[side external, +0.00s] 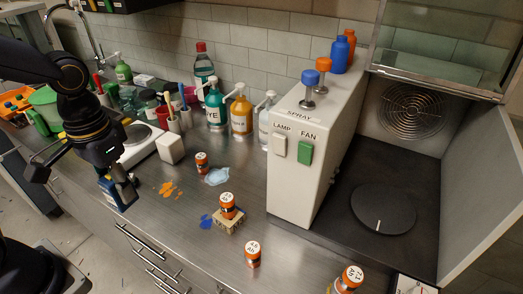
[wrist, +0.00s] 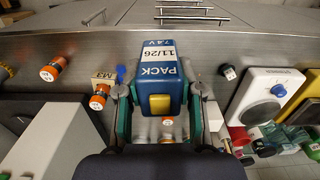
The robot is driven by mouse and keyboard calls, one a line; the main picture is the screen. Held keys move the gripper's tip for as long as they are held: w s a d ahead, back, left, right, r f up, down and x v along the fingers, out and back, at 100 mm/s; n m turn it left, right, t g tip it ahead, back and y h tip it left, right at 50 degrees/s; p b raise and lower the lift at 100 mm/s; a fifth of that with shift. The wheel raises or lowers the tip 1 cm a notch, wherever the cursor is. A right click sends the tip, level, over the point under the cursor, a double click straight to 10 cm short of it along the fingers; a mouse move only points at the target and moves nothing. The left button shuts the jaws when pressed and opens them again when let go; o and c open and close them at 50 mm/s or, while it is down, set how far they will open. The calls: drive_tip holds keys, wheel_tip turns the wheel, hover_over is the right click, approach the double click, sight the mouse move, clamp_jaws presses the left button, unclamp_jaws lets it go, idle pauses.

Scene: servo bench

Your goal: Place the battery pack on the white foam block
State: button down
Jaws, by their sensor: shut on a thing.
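The battery pack (wrist: 157,75) is blue with a white label reading PACK 11/26 7.4V. My gripper (wrist: 160,105) is shut on it, with a finger on each side. In the side external view my gripper (side external: 122,188) is at the bench's front edge, and the pack (side external: 107,187) shows as a dark blue shape partly hidden by the fingers. The white foam block (side external: 170,148) stands on the bench, behind and to the right of my gripper, apart from the pack. In the wrist view a white block (wrist: 214,115), partly hidden, shows beside the right finger.
Pump bottles (side external: 240,113) line the back. The foam block's top looks bare.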

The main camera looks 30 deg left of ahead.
drive_tip(key=w+r, duration=0.1)
drive_tip(key=w+r+m, duration=0.1)
drive_tip(key=shift+w+a+r+m, duration=0.1)
drive_tip(key=shift+a+r+m, duration=0.1)
drive_tip(key=shift+r+m, duration=0.15)
drive_tip(key=w+a+r, duration=0.3)
drive_tip(key=w+a, duration=0.1)
drive_tip(key=w, duration=0.1)
drive_tip(key=n, duration=0.1)
hover_over(168, 138)
drive_tip(key=f, duration=0.4)
drive_tip(key=s+f, duration=0.1)
drive_tip(key=f, duration=0.1)
drive_tip(key=shift+d+f, duration=0.1)
drive_tip(key=shift+f, duration=0.3)
drive_tip(key=shift+w+f, duration=0.5)
drive_tip(key=shift+f, duration=1.55)
drive_tip(key=shift+f, duration=0.1)
